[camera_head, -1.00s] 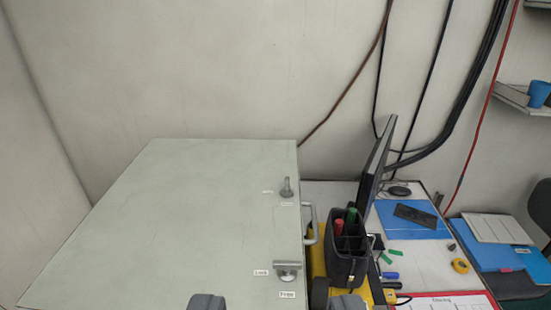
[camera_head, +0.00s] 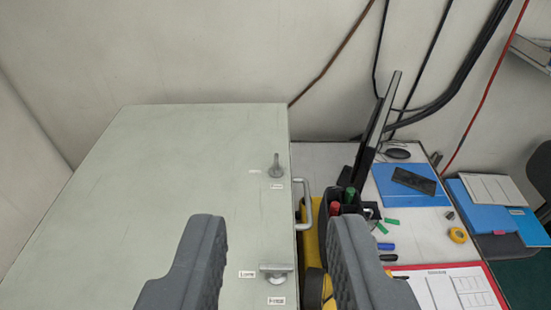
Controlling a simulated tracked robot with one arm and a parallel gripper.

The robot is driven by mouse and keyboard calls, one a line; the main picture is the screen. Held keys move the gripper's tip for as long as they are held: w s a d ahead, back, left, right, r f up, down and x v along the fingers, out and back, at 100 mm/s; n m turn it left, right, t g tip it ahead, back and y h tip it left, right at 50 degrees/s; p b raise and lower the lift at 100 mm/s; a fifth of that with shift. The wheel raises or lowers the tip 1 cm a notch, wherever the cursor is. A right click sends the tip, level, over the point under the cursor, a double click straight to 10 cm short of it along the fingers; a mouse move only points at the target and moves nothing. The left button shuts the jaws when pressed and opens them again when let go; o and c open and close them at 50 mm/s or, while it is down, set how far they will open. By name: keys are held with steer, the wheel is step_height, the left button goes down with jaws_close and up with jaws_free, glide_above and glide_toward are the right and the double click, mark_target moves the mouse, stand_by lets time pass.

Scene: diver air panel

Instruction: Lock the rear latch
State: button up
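The rear latch (camera_head: 276,168) is a small grey metal handle near the far right corner of the pale green panel top (camera_head: 150,190). It stands roughly upright in the picture, with one small white label to its left and one below, both too blurred to read. The front latch (camera_head: 276,268) is nearer, its bar lying crosswise, with labels at its left and below. My gripper (camera_head: 277,225) is open and empty. Its two dark grey fingers stand wide apart, pointing toward the rear latch. The fingertips appear short of the rear latch and touch nothing that I can see.
A metal side handle (camera_head: 304,204) sticks out at the panel's right edge. Beyond it are a black organiser with pens (camera_head: 345,200), a thin monitor (camera_head: 374,120) and a desk with a blue folder (camera_head: 405,190). The wall stands behind; the panel top left of the latches is clear.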

steer(key=w+g+p, duration=0.3)
steer(key=w+p, duration=0.2)
steer(key=w, duration=0.6)
steer(key=g+p, duration=0.7)
steer(key=p, duration=0.5)
glide_above(277, 162)
steer(key=s, duration=0.6)
step_height(277, 162, down, 17)
steer(key=p+x, duration=0.2)
steer(key=x, duration=1.1)
steer(key=shift+f, duration=0.15)
jaws_close()
